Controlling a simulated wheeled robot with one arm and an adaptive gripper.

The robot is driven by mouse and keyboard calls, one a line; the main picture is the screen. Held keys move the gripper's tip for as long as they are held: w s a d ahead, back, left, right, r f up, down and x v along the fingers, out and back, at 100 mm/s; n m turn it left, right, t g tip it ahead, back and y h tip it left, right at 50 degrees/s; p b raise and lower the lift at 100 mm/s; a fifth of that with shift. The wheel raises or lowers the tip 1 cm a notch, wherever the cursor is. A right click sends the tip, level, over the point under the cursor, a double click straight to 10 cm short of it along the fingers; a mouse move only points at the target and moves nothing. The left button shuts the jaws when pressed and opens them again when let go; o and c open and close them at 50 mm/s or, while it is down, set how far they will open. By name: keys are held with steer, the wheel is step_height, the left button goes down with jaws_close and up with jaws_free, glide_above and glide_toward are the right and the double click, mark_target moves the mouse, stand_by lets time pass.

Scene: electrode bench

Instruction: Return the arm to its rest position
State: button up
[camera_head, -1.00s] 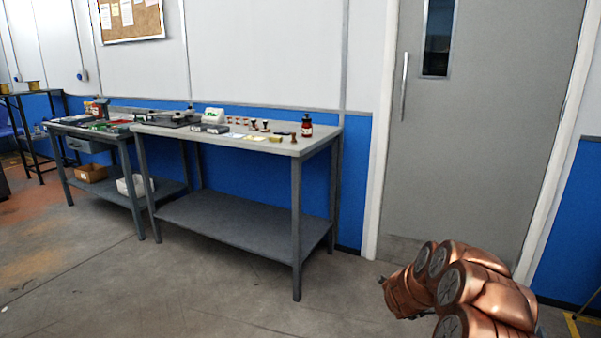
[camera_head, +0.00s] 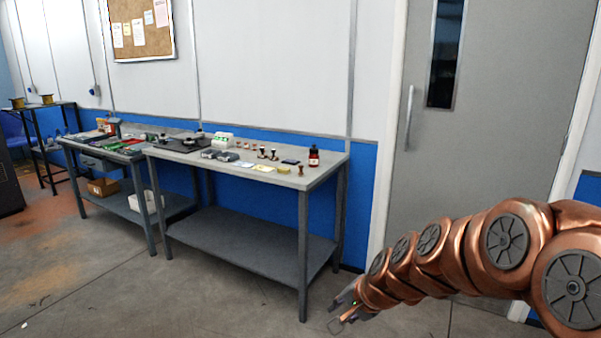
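My copper-coloured arm (camera_head: 430,250) reaches in from the right edge and slopes down to the left. My gripper (camera_head: 338,314) is at its end, low in the picture, to the right of the near bench's front leg as seen here. It appears over the bare floor, apart from the bench top. The fingers are small and dark, and I cannot tell whether they are apart or closed. I see no object in them.
The near grey bench (camera_head: 235,232) carries several small items, among them a red bottle (camera_head: 314,157) near its right end. A second bench (camera_head: 75,145) stands left of it. A grey door (camera_head: 425,190) is behind my arm. The floor (camera_head: 150,300) in front is clear.

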steer(key=s+d+r+n+g+h+p, duration=0.1)
steer(key=s+d+r+n+g+p, duration=0.1)
steer(key=s, duration=0.9)
steer(key=s+d+r+n+g+h+p, duration=0.1)
steer(key=s+d+r+n+g+p, duration=0.1)
steer(key=s, duration=0.9)
steer(key=s+d+r+n+g+h+p, duration=0.2)
steer(key=s+d+r+n+g+p, duration=0.1)
steer(key=s+r, duration=0.5)
steer(key=s+d+n+p, duration=0.1)
steer(key=s+d+p, duration=0.1)
steer(key=s+p, duration=0.1)
steer(key=shift+s+r+p, duration=0.25)
steer(key=shift+p, duration=0.1)
steer(key=shift+d, duration=0.2)
